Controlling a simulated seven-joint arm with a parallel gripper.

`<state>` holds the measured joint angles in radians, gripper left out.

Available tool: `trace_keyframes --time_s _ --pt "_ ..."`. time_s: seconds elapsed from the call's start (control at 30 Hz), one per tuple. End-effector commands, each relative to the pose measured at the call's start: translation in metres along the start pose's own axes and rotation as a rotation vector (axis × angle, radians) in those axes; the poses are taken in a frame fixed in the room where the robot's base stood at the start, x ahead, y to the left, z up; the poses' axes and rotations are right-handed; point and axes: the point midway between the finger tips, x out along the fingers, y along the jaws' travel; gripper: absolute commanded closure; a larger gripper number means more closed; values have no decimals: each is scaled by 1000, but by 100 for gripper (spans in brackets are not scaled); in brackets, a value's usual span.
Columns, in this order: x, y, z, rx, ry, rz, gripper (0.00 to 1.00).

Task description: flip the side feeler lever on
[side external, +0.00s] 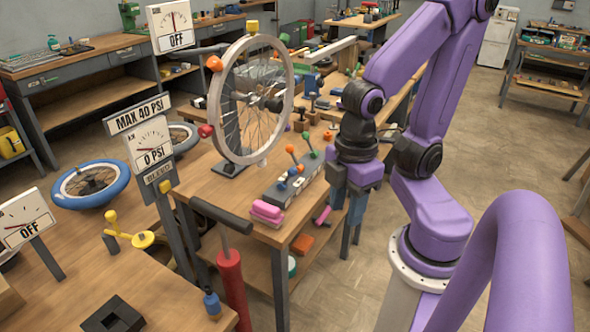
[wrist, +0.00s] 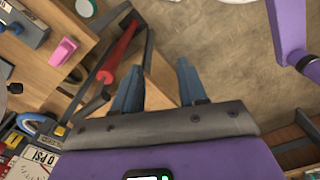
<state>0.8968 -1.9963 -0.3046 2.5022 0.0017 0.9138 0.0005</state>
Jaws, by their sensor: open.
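A grey lever box (side external: 290,182) sits near the front edge of the wooden workbench. Part of the box also shows at the upper left of the wrist view (wrist: 24,30). My gripper (side external: 350,240) is open and empty, pointing down to the right of the box and apart from it. Its blue fingers (wrist: 160,88) have nothing between them in the wrist view.
A spoked wheel (side external: 283,72) on a stand rises behind the box. A pink block (side external: 267,211) lies beside the box. A red pump (side external: 231,285) stands in front of the bench. Gauge signs (side external: 153,150) stand left. The floor right of the bench is clear.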

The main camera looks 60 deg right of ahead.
Motion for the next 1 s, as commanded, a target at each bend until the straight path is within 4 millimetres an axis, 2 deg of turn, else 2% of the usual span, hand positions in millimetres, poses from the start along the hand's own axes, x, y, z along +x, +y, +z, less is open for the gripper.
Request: trace_keyframes --time_s 0.03,0.1,0.13,0.27,0.57,0.77,1.0 --pt "0 0 0 1 0 0 74" --pt "0 1 -1 15 -6 -3 96" --pt "0 2 -1 28 -10 -6 100" --pt "1 10 -5 139 -51 -29 100" --pt "8 50 -22 640 -218 -170 100" --pt "15 86 -30 980 -321 -299 100" --pt "27 138 -30 1370 -424 -491 100"
